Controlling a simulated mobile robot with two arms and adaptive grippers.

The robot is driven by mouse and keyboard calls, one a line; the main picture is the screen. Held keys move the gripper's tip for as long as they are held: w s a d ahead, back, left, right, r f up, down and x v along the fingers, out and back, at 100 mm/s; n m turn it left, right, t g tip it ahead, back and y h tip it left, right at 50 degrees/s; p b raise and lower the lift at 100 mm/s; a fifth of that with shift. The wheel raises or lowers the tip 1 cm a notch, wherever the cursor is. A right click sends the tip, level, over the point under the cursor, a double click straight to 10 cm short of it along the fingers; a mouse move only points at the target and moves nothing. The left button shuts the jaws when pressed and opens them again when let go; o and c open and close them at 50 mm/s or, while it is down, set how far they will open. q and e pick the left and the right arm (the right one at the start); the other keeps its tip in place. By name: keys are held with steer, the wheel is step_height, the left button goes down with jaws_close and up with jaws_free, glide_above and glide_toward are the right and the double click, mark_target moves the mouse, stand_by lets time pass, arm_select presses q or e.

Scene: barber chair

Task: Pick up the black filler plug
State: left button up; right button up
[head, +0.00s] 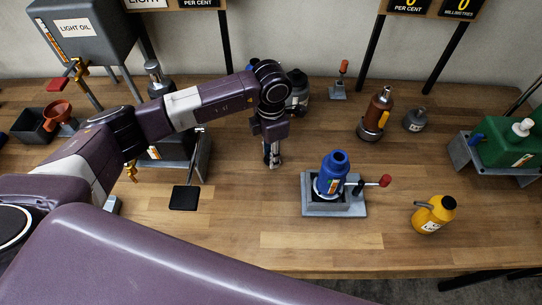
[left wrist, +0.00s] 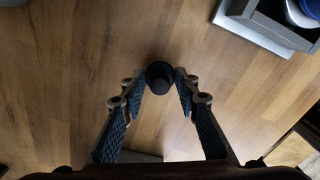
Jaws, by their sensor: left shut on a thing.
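The black filler plug (left wrist: 159,75) is a small round dark piece in the left wrist view. It sits between the two fingertips of my left gripper (left wrist: 160,84), which is shut on it. In the head view my left gripper (head: 272,158) points down over the wooden workbench, left of the blue container. The plug is too small to make out there. My right gripper is not in view.
A blue container (head: 330,180) stands in a grey fixture (head: 312,208) with a red-knobbed lever. A yellow can (head: 433,215), a brown can (head: 376,115) and a green tank (head: 505,147) are further right. The bench (head: 320,240) is clear at the front.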

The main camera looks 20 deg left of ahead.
arm_select(q)
step_height(320, 180, up, 18)
steer(key=b, duration=0.5)
steer(key=s+d+r+m+p, duration=0.1)
steer(key=s+d, duration=0.1)
steer(key=d, duration=0.3)
steer(key=s+d+r+m+p, duration=0.1)
steer(key=d+m, duration=0.1)
steer(key=d, duration=0.4)
steer(key=s+d+r+m+p, duration=0.1)
steer(key=s+d+p, duration=0.1)
steer(key=d, duration=0.4)
steer(key=shift+s+d+m, duration=0.1)
steer(key=shift+s+m, duration=0.2)
step_height(320, 180, down, 3)
steer(key=shift+w+r+b, duration=0.1)
steer(key=shift+b, duration=1.15)
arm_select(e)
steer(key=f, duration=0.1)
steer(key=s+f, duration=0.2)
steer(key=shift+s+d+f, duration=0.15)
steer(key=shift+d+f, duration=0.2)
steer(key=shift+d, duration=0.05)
arm_select(q)
steer(key=shift+b, duration=0.55)
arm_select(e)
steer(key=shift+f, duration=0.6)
